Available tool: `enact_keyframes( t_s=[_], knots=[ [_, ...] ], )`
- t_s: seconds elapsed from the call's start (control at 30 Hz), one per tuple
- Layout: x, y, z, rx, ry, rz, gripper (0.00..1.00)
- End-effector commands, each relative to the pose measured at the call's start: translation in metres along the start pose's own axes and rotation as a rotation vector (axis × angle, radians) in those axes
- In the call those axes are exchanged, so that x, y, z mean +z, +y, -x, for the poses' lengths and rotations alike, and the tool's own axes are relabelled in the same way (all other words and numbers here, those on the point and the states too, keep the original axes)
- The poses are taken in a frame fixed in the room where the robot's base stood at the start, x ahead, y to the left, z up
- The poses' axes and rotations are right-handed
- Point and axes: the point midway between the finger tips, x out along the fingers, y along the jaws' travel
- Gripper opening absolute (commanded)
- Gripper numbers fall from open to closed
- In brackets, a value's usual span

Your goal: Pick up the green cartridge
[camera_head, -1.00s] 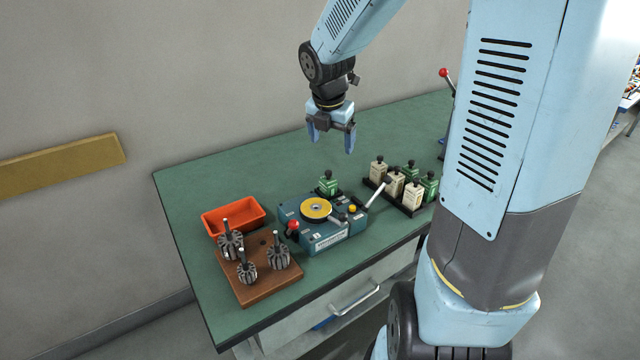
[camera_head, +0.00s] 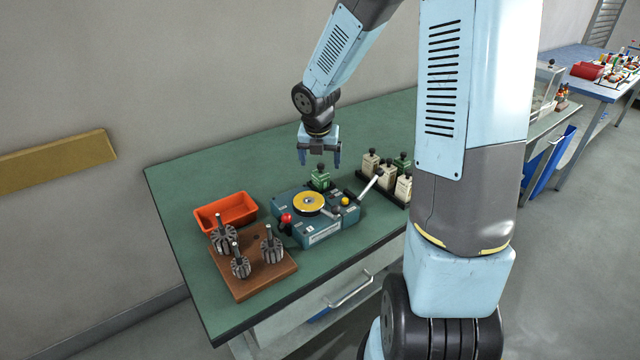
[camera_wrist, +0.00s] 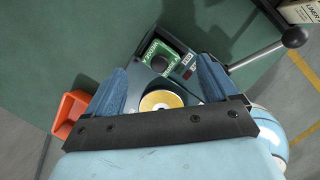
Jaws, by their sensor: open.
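A green cartridge (camera_head: 320,179) with a dark knob on top stands upright at the back of the blue-grey winding machine (camera_head: 322,232). In the wrist view the green cartridge (camera_wrist: 159,62) shows beyond my fingertips, roughly between them. My gripper (camera_head: 319,160) is open and empty, pointing down just above this cartridge and apart from it. Its two blue fingers also show in the wrist view (camera_wrist: 160,75). Another green cartridge (camera_head: 402,160) stands in the dark rack (camera_head: 394,199) to the right, among cream ones; part of the rack is hidden behind my arm.
The machine carries a yellow disc (camera_head: 308,203), a red-knobbed handle (camera_head: 286,218) and a lever (camera_head: 370,184) leaning up right. An orange bin (camera_head: 226,213) and a wooden block (camera_head: 255,275) with armatures stand at left. The green tabletop (camera_head: 215,172) is clear at the back left.

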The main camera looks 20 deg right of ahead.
Motion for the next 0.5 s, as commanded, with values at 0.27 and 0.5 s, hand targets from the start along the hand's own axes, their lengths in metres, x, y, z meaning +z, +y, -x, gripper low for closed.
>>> enact_keyframes(
  t_s=[0.27,0.5],
  knots=[
    [0.001,0.0,-0.02,-0.001,0.003,0.0,0.87],
    [0.002,0.0,-0.048,-0.002,0.002,0.0,0.87]
  ],
)
